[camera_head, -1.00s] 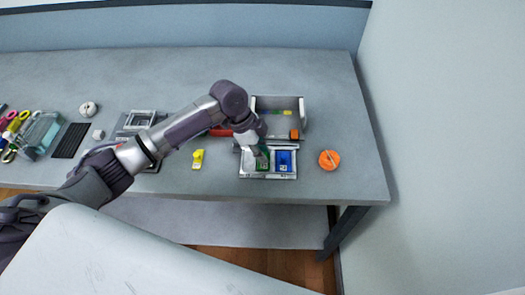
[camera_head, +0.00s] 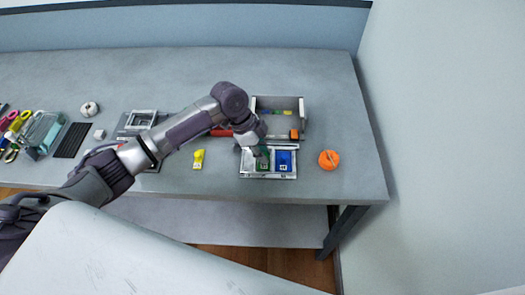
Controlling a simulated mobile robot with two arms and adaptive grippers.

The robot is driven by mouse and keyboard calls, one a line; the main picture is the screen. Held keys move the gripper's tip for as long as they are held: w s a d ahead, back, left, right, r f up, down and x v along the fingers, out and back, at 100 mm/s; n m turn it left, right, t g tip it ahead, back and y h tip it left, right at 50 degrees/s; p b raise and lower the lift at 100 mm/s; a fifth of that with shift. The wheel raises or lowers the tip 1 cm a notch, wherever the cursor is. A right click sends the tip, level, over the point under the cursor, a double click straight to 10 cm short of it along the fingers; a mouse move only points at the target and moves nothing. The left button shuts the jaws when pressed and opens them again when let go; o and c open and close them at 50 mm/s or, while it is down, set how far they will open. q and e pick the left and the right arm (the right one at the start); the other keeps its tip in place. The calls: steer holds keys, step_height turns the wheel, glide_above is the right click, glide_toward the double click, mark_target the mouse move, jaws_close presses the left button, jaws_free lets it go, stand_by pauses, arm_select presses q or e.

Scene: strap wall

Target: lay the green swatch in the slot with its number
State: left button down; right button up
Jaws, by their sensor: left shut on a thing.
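The green swatch (camera_head: 263,164) is at the left slot of a light tray (camera_head: 268,176) on the table. My left gripper (camera_head: 259,152) points down over it and is shut on its far part. A blue swatch (camera_head: 284,161) lies in the slot to the right. A small pale label shows near the front of each of the two swatches; the numbers are too small to read. Whether the green swatch lies flat on the slot floor cannot be told. My right gripper is not in view.
A yellow swatch (camera_head: 198,159) lies on the table left of the tray. An open grey bin (camera_head: 303,117) stands behind it, with an orange block (camera_head: 294,134) at its right. An orange round thing (camera_head: 329,160) is to the right. Bare table lies in front of the yellow swatch.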

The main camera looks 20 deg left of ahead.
arm_select(q)
steer(key=c, duration=0.6)
jaws_free()
steer(key=shift+r+p, duration=0.65)
steer(key=shift+p, duration=0.1)
step_height(320, 180, up, 5)
steer(key=p, duration=0.4)
steer(key=shift+f, duration=0.15)
